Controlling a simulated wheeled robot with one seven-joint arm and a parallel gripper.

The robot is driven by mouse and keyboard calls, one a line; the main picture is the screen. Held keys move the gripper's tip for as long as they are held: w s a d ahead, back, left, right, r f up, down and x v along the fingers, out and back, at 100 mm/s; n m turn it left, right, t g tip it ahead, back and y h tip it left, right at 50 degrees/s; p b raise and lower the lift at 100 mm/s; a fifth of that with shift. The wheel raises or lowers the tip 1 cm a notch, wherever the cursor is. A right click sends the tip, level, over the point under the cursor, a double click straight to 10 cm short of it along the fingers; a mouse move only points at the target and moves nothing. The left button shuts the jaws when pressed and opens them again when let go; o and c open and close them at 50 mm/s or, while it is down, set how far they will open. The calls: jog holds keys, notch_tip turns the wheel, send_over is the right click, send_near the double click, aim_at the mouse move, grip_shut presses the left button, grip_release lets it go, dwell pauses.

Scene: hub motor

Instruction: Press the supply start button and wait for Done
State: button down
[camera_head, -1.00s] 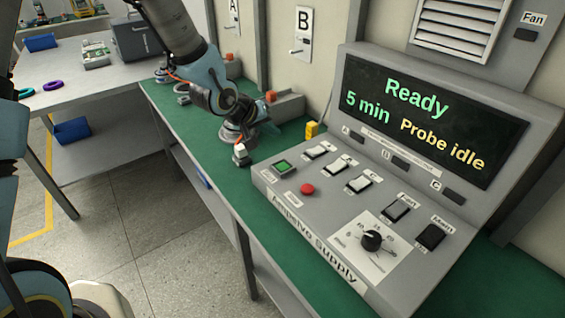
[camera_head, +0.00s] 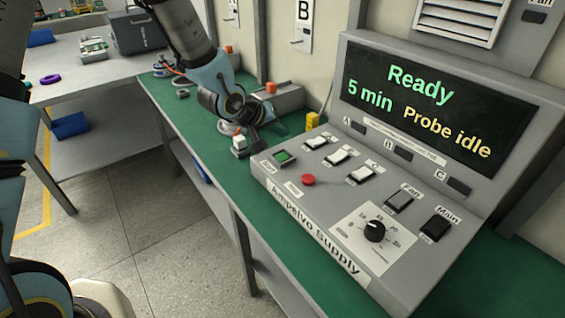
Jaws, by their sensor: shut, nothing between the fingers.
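The grey supply console (camera_head: 283,203), labelled "Ampelvo Supply", stands on the green bench. A round red button (camera_head: 308,180) is nearby. The display (camera_head: 430,105) reads "Ready", "5 min" and "Probe idle". My gripper (camera_head: 259,142) is at the end of my blue and grey arm, left of and behind the green button, apart from it. It looks shut and empty; its fingertips are small and partly hidden.
White switches (camera_head: 338,156), a Fan switch (camera_head: 400,200), a Main switch (camera_head: 437,227) and a black dial (camera_head: 375,231) share the panel. A yellow block (camera_head: 312,121) stands behind the panel.

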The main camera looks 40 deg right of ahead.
aim_at(280, 159)
jog(key=shift+f+b, duration=1.6)
jog(key=shift+f, duration=0.95)
jog(key=shift+f, duration=0.15)
jog(key=shift+f+b, duration=0.25)
jog(key=shift+b, duration=0.05)
jog(key=shift+f+b, duration=0.35)
jog(key=shift+f, duration=0.15)
dwell(0.4)
dwell(0.4)
jog(key=shift+r+p, duration=0.8)
jog(key=shift+r, duration=0.1)
jog(key=shift+r, duration=0.1)
notch_tip(280, 159, up, 5)
jog(key=p, duration=0.4)
